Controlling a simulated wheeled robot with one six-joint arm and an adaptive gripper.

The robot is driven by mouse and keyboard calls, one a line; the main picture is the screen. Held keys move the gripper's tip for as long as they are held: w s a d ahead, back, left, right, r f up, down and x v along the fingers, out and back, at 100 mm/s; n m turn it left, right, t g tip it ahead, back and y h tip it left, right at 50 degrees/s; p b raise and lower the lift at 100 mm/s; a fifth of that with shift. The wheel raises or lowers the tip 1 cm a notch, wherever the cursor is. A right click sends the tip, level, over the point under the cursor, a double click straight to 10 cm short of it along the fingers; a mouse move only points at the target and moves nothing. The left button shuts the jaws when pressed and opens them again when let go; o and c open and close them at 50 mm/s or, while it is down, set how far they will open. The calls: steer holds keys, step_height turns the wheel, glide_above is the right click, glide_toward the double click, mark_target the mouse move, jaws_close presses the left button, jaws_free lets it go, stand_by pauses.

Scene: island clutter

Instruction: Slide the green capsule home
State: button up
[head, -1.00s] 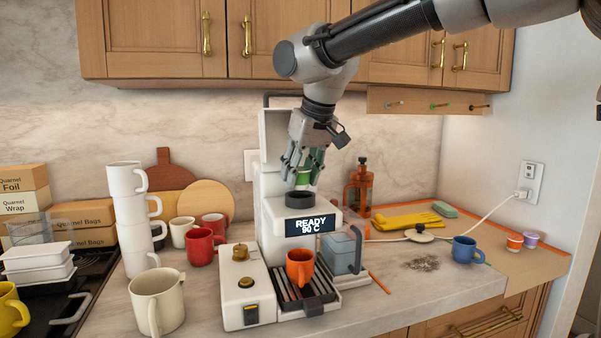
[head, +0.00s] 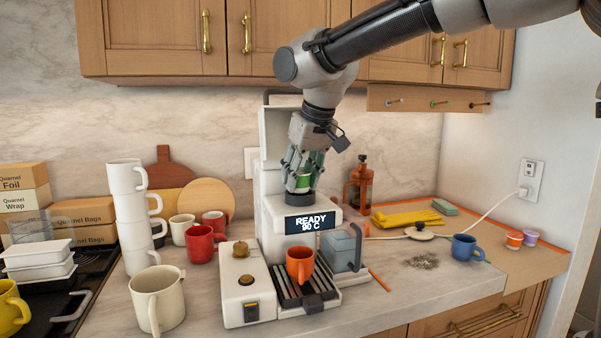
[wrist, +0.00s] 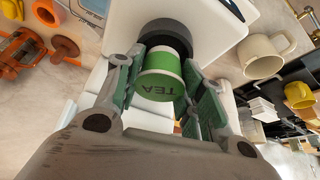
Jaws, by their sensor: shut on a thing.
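The green capsule (head: 303,182) is held between the fingers of my gripper (head: 304,172), just above the dark ring-shaped holder (head: 299,198) on top of the white coffee machine (head: 272,215). An orange mug (head: 300,265) stands on the drip tray (head: 308,297).
A water tank (head: 343,250) is at the machine's right. Stacked white cups (head: 128,215), a red mug (head: 201,244) and a cream mug (head: 157,300) stand left. A blue mug (head: 464,248), an orange capsule (head: 514,240) and a purple capsule (head: 531,238) are right. Wall cupboards hang above.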

steer(key=shift+f, duration=0.25)
steer(key=o, duration=0.8)
steer(key=shift+f, duration=0.1)
steer(key=v, duration=1.2)
steer(key=shift+d, duration=0.1)
